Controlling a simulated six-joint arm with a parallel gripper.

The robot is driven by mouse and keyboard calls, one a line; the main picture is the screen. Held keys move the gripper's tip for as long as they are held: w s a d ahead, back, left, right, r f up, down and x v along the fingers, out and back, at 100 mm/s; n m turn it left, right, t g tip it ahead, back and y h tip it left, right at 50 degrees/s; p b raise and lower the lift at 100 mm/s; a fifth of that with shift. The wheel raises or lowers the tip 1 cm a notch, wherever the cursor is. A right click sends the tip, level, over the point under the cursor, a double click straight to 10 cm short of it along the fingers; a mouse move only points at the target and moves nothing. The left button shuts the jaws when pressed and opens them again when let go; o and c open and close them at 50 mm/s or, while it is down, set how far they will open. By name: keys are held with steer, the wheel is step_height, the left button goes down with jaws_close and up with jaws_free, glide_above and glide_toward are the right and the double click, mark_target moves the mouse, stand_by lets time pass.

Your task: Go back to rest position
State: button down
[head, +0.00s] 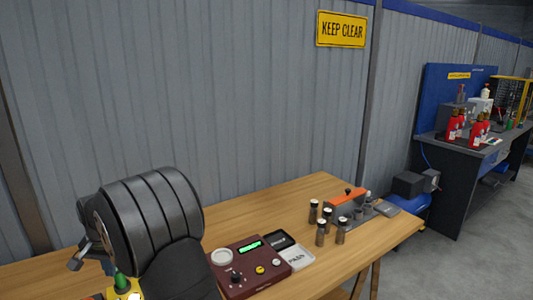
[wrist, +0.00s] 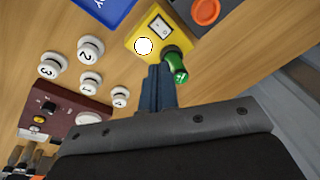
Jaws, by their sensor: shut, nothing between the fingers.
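My gripper (wrist: 159,72) shows in the wrist view with its dark blue fingers together and nothing between them. The fingertips appear beside a green cylindrical part (wrist: 176,66) at the yellow box (wrist: 140,34), which has a rocker switch and a white disc on it. I cannot tell whether they touch or how high the fingers are. In the head view the black arm fills the lower left, and the fingers cannot be made out there. The green part (head: 122,281) and the yellow box (head: 124,294) show at its lower edge.
White numbered knobs (wrist: 90,48) stand on the wooden table (head: 310,190). A maroon tester (head: 240,265) has a black tray (head: 279,240) and a white PASS tray (head: 296,258) beside it. Several dark cylinders (head: 320,232) and an orange-handled device (head: 347,199) stand at the right.

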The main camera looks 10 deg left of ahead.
steer(key=d+r+m+y, duration=0.1)
steer(key=d+r+m, duration=0.2)
steer(key=r+m, duration=0.4)
steer(key=shift+d+m, duration=0.25)
steer(key=shift+m, duration=0.85)
steer(key=a+f+n+h, duration=0.1)
steer(key=a+f+n, duration=0.3)
steer(key=f+n, duration=0.4)
steer(key=shift+a+f+n, duration=0.15)
steer(key=shift+f+n, duration=0.2)
steer(key=shift+n, duration=1.35)
